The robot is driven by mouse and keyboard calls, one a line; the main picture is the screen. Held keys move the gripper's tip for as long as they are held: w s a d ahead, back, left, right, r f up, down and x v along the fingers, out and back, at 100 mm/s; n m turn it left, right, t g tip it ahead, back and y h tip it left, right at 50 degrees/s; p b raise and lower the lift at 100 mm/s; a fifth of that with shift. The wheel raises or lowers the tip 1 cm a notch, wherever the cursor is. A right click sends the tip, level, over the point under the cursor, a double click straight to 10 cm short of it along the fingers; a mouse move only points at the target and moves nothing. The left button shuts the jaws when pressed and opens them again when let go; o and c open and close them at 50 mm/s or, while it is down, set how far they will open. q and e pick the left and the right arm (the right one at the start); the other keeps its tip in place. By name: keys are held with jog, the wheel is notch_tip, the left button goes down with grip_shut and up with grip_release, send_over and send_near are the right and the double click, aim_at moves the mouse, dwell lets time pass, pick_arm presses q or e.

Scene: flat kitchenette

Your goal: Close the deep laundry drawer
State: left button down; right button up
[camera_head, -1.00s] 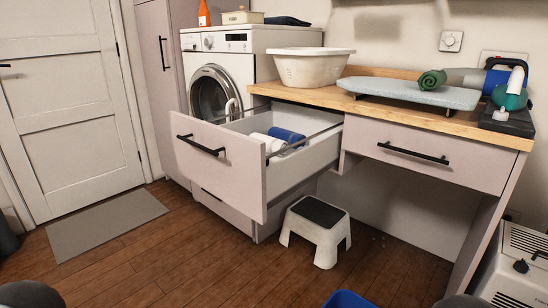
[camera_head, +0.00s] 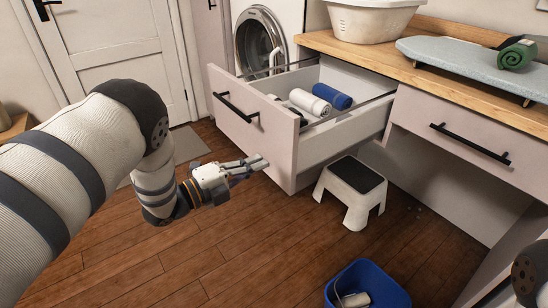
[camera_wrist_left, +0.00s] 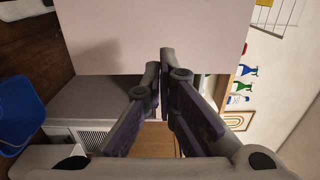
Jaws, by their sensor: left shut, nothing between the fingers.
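The deep laundry drawer (camera_head: 283,152) is pulled well out below the wooden counter. Its pale front carries a black bar handle (camera_head: 236,107). Inside lie rolled white towels and a rolled blue towel (camera_head: 332,95). My left gripper (camera_head: 262,162) is shut and empty, its fingertips at the lower part of the drawer front, on its outer side. In the left wrist view the fingers (camera_wrist_left: 160,68) point at the pale drawer front (camera_wrist_left: 150,30); I cannot tell whether they touch it. My right gripper is not in view.
A white step stool (camera_head: 350,192) with a dark top stands beside the drawer, close to its right side. A blue bin (camera_head: 366,285) is on the floor in front. A white basin (camera_head: 370,20) and ironing board (camera_head: 475,68) rest on the counter. A shut drawer (camera_head: 470,125) is at right.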

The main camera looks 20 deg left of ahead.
aim_at(283, 153)
pick_arm(q)
jog(key=x, duration=0.5)
